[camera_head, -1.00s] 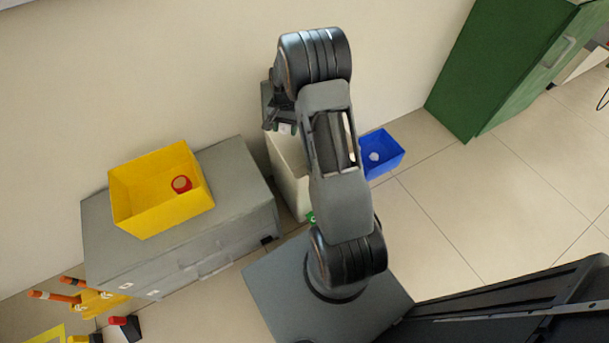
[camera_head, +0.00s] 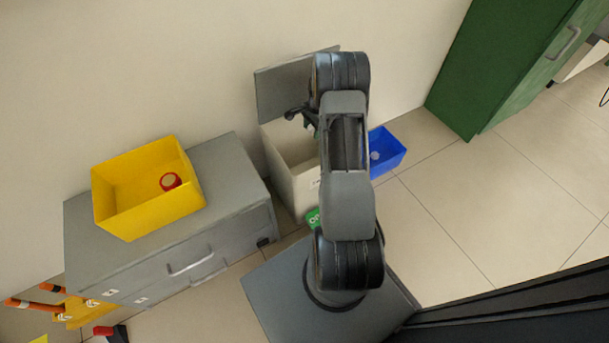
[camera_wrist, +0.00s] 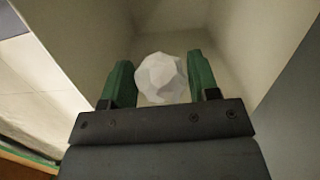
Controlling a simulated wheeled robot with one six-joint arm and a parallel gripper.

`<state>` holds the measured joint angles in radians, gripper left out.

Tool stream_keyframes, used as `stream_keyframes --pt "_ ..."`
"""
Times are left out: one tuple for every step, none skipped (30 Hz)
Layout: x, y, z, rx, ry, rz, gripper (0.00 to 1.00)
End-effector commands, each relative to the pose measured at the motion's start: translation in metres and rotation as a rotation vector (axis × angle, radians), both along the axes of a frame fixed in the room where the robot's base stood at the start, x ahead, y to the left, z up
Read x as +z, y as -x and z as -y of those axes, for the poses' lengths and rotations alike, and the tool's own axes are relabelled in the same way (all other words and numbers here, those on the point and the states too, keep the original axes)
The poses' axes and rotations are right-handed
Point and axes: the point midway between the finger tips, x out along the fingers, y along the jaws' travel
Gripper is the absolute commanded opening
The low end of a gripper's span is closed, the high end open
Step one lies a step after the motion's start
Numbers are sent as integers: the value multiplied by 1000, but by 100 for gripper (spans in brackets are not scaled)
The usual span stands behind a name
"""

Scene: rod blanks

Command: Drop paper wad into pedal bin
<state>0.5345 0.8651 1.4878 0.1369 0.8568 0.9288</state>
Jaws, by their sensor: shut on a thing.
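The pedal bin (camera_head: 285,176) is a cream box against the wall with its grey lid (camera_head: 279,88) raised and a green pedal (camera_head: 313,218) at its foot. My gripper (camera_head: 306,123) is over the bin's open top, partly hidden by my arm in the head view. In the wrist view my gripper (camera_wrist: 160,84) has green fingers shut on a white crumpled paper wad (camera_wrist: 160,77). The bin's pale inner walls (camera_wrist: 232,35) surround the wad in that view. The wad cannot be made out in the head view.
A yellow box (camera_head: 150,215) holding a red-rimmed roll (camera_head: 170,181) stands on a grey drawer cabinet (camera_head: 232,180) at left. A blue bin (camera_head: 389,160) with a white item inside stands right of the pedal bin. A green cabinet (camera_head: 490,70) stands at far right. Floor at right is clear.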

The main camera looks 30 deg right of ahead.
Motion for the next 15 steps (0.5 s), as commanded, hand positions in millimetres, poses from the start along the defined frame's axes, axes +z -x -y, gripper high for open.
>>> stream_keyframes --pt "-10 0 0 0 0 0 33" --pt "-13 0 0 1 0 0 33" --pt "-16 0 0 1 0 0 33" --pt "-18 0 0 1 0 0 33" --pt "-20 0 0 1 0 0 33" --pt "-21 0 0 1 0 0 33" --pt "-22 0 0 1 0 0 33" --pt "-22 0 0 1 0 0 33" --pt "-22 0 0 1 0 1 33" --pt "-22 0 0 1 0 1 33" --pt "-22 0 0 1 0 1 33" --pt "-22 0 0 1 0 0 33" --pt "-21 0 0 1 0 0 33" --pt "-21 0 0 1 0 0 33" --pt "-21 0 0 1 0 0 33"
